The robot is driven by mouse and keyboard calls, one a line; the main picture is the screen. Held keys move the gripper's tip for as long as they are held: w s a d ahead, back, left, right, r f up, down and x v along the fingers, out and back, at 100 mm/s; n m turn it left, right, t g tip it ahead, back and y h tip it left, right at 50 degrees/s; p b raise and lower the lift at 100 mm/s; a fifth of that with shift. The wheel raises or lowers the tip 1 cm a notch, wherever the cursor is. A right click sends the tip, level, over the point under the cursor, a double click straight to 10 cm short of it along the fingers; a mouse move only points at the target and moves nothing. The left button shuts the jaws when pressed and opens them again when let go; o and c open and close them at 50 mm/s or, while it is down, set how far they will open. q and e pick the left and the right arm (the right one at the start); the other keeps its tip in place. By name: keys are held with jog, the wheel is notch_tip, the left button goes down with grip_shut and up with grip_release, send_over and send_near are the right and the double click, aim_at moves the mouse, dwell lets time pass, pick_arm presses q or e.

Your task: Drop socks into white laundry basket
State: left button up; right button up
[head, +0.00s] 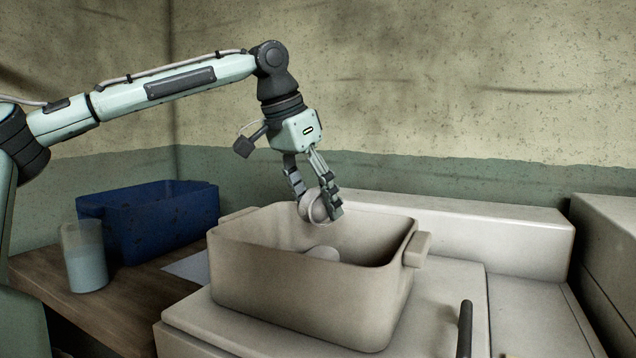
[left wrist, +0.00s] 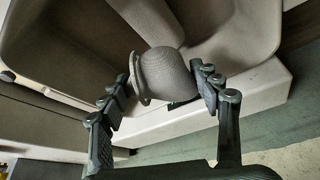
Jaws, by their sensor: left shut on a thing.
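The white laundry basket (head: 300,295) stands on a white appliance and looks off-white, with a handle at its right end. My left gripper (head: 317,207) is above the far side of the basket opening, pointing down. It is shut on a rolled grey-white sock (head: 312,208), which also shows between the fingers in the left wrist view (left wrist: 164,74). Another pale rounded thing, probably a sock (head: 322,253), lies inside the basket; the rim hides part of it. In the left wrist view the basket (left wrist: 40,40) lies beyond the held sock. My right gripper is not in view.
A blue bin (head: 150,220) and a translucent cup (head: 86,258) stand on a wooden surface (head: 120,305) at the left. The white appliance (head: 460,285) has a raised back panel (head: 500,235) behind the basket. A dark handle (head: 465,328) sticks up in front.

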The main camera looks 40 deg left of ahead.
pick_arm(q)
jog(key=shift+f, duration=0.85)
jog(key=o, duration=1.2)
jog(key=shift+o, duration=0.2)
jog(key=v, duration=1.2)
jog(key=shift+w, duration=0.15)
jog(key=x, duration=1.1)
jog(key=shift+f, duration=0.4)
notch_tip(320, 180, up, 3)
jog(key=shift+d+r, duration=0.1)
jog(key=shift+w+r, duration=0.1)
jog(key=shift+r, duration=0.3)
